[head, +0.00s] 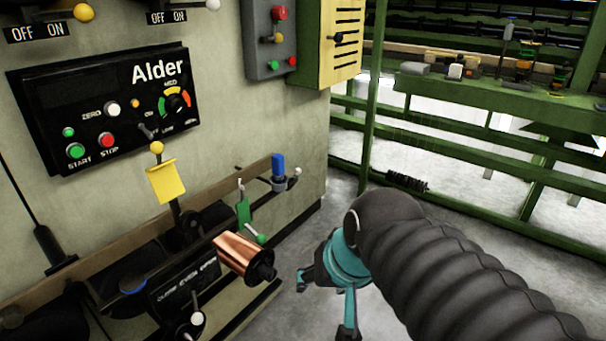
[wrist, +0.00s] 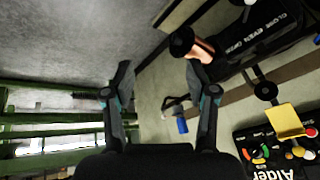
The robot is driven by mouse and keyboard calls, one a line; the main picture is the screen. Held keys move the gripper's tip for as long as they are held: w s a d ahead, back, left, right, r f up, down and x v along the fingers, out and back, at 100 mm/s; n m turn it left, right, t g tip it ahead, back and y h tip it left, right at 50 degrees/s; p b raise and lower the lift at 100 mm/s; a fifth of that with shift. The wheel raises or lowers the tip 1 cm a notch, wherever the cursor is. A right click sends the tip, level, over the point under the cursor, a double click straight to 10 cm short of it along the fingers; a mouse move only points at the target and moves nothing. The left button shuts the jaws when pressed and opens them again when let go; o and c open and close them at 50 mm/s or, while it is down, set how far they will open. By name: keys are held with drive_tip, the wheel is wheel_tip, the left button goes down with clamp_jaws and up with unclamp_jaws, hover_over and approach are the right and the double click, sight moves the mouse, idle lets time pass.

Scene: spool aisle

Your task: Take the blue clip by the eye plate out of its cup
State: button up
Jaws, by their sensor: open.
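The blue clip (head: 278,163) stands upright in a small grey cup (head: 281,185) on the ledge of the machine, near its right end. The clip's lower part is hidden in the cup. A small light fitting (head: 297,171) sits beside the cup; I cannot tell if it is the eye plate. My gripper (head: 325,303) is in front of the machine, right of and apart from the clip, partly hidden by my arm. In the wrist view my gripper (wrist: 158,74) is open with nothing between its fingers, and the blue clip (wrist: 182,125) shows beyond, near the right finger.
A copper spool (head: 244,256) sticks out left of my gripper. A green part (head: 243,212) with a green-knobbed lever stands between spool and cup. A yellow tag (head: 166,181) hangs further left. A green rack (head: 480,165) stands behind at right. Open floor lies between.

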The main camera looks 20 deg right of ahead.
drive_tip(key=w+a+m+y+b, duration=0.1)
drive_tip(key=w+m+y+b, duration=0.1)
drive_tip(key=w+m, duration=0.4)
drive_tip(key=m+t+y+b, duration=0.5)
drive_tip(key=m+t, duration=0.1)
drive_tip(key=m, duration=1.4)
approach(282, 163)
drive_tip(key=x, duration=0.6)
drive_tip(key=shift+a+r+b, duration=0.1)
drive_tip(key=shift+a+b, duration=0.3)
drive_tip(key=shift+d+f+b+x, duration=0.15)
drive_tip(key=shift+b+x, duration=0.1)
drive_tip(key=shift+x, duration=1.05)
drive_tip(key=shift+d+f+b+x, duration=0.1)
drive_tip(key=shift+d+b+x, duration=0.1)
drive_tip(key=shift+x, duration=1.1)
drive_tip(key=shift+w, duration=0.1)
clamp_jaws()
